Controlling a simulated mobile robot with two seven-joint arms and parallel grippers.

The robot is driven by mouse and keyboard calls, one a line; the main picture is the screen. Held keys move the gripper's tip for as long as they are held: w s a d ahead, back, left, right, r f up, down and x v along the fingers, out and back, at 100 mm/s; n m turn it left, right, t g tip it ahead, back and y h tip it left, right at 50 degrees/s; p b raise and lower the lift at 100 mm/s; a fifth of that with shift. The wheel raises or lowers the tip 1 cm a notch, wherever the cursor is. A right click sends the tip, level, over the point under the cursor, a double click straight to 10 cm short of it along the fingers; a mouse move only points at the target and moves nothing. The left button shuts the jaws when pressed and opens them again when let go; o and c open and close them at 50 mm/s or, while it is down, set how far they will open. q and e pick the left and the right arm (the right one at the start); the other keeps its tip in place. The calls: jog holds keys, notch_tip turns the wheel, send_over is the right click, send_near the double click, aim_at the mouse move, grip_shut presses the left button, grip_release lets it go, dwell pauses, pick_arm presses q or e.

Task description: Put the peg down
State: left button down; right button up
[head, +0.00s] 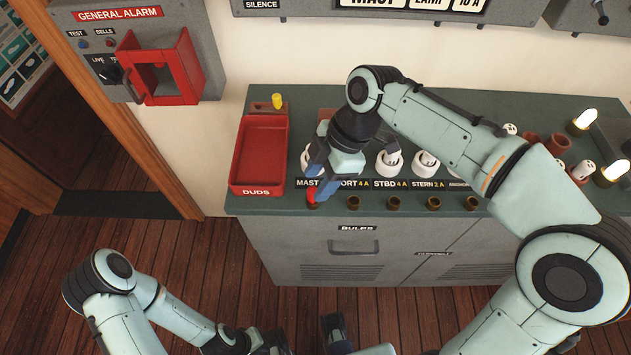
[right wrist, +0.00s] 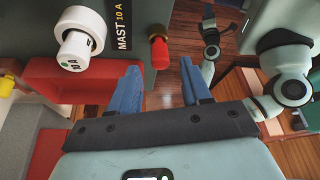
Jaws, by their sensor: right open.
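The red peg (head: 312,194) stands in the brass socket at the front edge of the console, below the MAST label. In the right wrist view the peg (right wrist: 160,54) sits in its brass socket (right wrist: 157,32), between the lines of my fingers and close to their tips. My right gripper (head: 318,178) is open around the peg's line, with a gap on both sides in the right wrist view (right wrist: 160,85). My left gripper (head: 272,342) is low at the bottom of the head view, away from the console; its jaw opening is unclear.
A red DUDS tray (head: 234,190) is on the console's left, with a yellow peg (head: 277,101) behind it. Several brass sockets (head: 394,204) line the front edge. A red alarm box (head: 172,72) is on the wall.

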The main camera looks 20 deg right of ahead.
jog(key=p+v, duration=0.1)
jog(key=v, duration=0.8)
jog(key=shift+d+r+p, duration=0.2)
jog(key=shift+r+p, duration=0.1)
jog(key=shift+r, duration=0.05)
